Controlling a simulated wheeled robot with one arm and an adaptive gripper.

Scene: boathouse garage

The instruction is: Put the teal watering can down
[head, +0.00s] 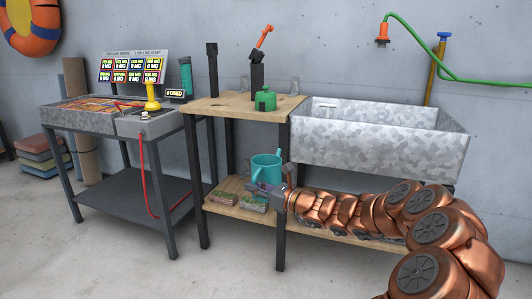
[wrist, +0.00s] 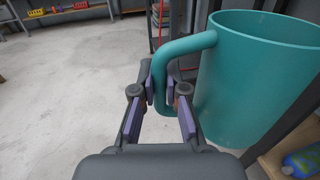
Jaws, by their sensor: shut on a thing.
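The teal watering can (head: 265,169) shows in the head view above the lower wooden shelf of the potting bench, spout up to the right. It looks upright. In the wrist view the can (wrist: 255,75) fills the right side, with its curved handle on its left. My gripper (head: 272,189) reaches in from the right at the lower front of the can. In the wrist view my gripper (wrist: 161,92) is shut on the handle, one finger on each side. The can's base is partly hidden, and I cannot tell whether it touches the shelf.
The lower shelf (head: 233,214) holds small planted trays (head: 222,199) left of my gripper. The bench top (head: 222,104) carries a small green can (head: 265,99). A metal trough sink (head: 370,140) is to the right. A grey workbench (head: 90,117) stands left.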

